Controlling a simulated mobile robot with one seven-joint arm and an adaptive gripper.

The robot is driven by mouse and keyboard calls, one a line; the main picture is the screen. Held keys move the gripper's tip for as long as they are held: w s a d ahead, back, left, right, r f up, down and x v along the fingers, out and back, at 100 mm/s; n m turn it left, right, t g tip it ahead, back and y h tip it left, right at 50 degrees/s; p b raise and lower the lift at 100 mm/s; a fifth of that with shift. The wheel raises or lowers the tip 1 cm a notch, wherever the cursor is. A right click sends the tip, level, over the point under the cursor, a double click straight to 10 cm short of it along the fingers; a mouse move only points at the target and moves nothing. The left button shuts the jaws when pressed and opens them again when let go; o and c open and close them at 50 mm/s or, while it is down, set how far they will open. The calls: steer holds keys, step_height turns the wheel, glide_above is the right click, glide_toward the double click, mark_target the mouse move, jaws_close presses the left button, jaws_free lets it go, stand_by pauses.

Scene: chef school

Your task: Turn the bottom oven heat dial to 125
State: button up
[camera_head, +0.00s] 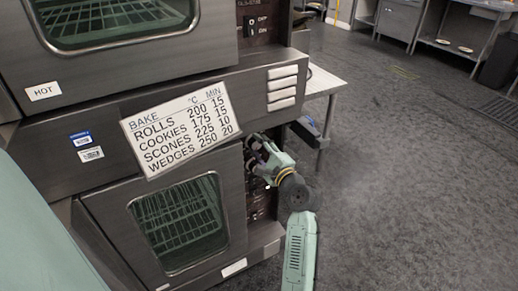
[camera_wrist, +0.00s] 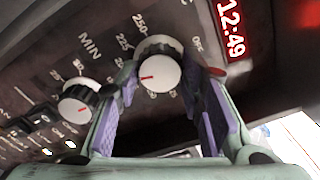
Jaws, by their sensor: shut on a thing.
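The bottom oven's heat dial (camera_wrist: 160,74) is a round white-faced knob with a dark grip and a red pointer line. It shows in the wrist view between my fingers, and its red line points left and slightly down. Numbers such as 250 and 225 are printed above and left of it, with OFF at upper right. My gripper (camera_wrist: 172,88) has its purple-padded fingers closed on either side of this dial. In the head view my gripper (camera_head: 256,152) is at the lower oven's control panel and hides the dial. The number at the pointer is hidden by the left finger.
A second dial (camera_wrist: 79,103), near the MIN label, sits left of the heat dial. Switches (camera_wrist: 42,135) lie further left, and a red clock display (camera_wrist: 230,28) is at upper right. The lower oven door (camera_head: 180,222) is shut. Open floor (camera_head: 400,190) lies right.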

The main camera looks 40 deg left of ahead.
steer(key=n+b, duration=0.3)
steer(key=n, duration=0.2)
steer(key=shift+f+b, duration=0.15)
steer(key=shift+b, duration=0.2)
steer(key=n+b, duration=0.4)
steer(key=n, duration=0.1)
steer(key=shift+n, duration=0.3)
steer(key=n+b, duration=0.4)
steer(key=shift+s+r+n+b, duration=0.1)
steer(key=shift+r+n+b, duration=0.05)
steer(key=shift+n+b, duration=1)
steer(key=shift+r+n+b, duration=0.1)
steer(key=shift+n+b, duration=0.65)
steer(key=shift+n, duration=0.7)
steer(key=shift+r, duration=0.1)
steer(key=o, duration=1.2)
steer(key=shift+c, duration=0.2)
